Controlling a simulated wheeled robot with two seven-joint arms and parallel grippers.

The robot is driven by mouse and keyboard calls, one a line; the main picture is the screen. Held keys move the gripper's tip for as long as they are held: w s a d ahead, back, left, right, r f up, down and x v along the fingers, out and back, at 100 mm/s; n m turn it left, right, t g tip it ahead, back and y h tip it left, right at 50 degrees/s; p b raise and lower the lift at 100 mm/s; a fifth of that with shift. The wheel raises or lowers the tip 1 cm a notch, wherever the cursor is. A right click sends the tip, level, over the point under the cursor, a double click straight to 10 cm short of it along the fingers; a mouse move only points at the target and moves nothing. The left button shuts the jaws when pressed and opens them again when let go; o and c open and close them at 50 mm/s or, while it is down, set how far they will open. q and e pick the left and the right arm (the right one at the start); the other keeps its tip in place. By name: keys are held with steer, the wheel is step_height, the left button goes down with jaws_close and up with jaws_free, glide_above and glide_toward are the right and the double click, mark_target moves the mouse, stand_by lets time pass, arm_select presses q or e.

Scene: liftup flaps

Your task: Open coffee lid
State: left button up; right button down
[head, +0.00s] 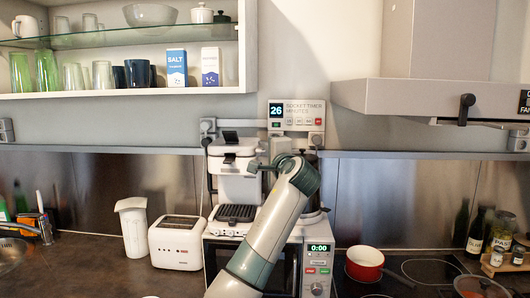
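The white coffee machine (236,189) stands on top of the microwave. Its white top (232,149) carries a small dark flap (230,137) that sticks up; I cannot tell from this view whether the lid is raised. My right gripper is not in view.
The microwave (319,270) is partly hidden by my arm. A toaster (176,242) and white jug (133,227) stand to its left. A red pot (364,263) sits on the hob at right. A glass shelf (120,37) and range hood (420,97) hang above.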

arm_select(q)
jaws_close()
steer(key=shift+f, duration=0.1)
stand_by(1.2)
